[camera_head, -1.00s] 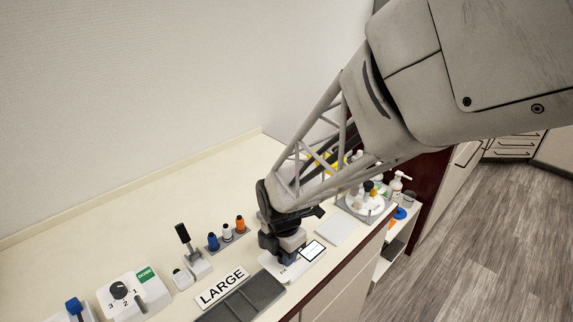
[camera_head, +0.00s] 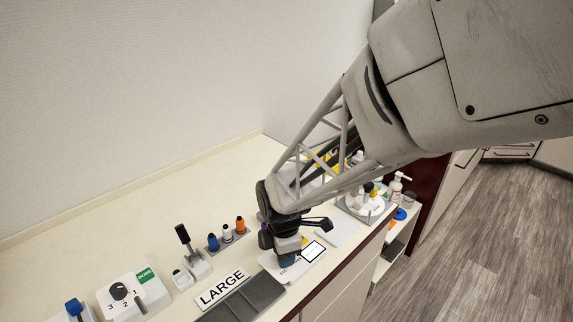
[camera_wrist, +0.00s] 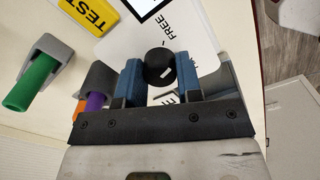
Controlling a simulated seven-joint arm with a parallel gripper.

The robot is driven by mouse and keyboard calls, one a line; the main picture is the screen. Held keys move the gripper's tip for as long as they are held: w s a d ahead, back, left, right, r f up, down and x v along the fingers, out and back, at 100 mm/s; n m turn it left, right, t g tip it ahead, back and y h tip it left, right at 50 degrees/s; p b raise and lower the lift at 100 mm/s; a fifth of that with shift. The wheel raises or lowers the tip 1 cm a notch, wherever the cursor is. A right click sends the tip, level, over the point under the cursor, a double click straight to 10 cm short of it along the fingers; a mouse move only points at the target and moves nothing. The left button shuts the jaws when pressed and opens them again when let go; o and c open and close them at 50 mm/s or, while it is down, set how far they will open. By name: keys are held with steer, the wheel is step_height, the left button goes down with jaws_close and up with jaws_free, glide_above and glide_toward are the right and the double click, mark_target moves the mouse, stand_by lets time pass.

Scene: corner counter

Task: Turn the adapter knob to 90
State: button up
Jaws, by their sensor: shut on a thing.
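The adapter knob (camera_wrist: 154,58) is a round black knob with a short white mark on its lower right part. It stands on a white plate (camera_wrist: 200,38) with the word FREE printed above the knob. Other lettering at the right and below is partly covered by the fingers; no 90 is legible. My gripper (camera_wrist: 159,70) is shut on the knob, one blue-padded finger at each side. In the head view my gripper (camera_head: 288,257) points down onto the white plate (camera_head: 272,268), and the knob is hidden there.
The LARGE sign (camera_head: 222,287) and a dark grey tray (camera_head: 262,292) lie to the left. In the wrist view, a green handle (camera_wrist: 32,82), a purple part (camera_wrist: 94,106) and a yellow TEST sign (camera_wrist: 92,14) are close by.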

steer(key=m, duration=1.2)
steer(key=shift+m, duration=0.4)
steer(key=o, duration=0.9)
steer(key=shift+o, duration=0.2)
steer(key=shift+r, duration=0.1)
steer(key=shift+r, duration=3.8)
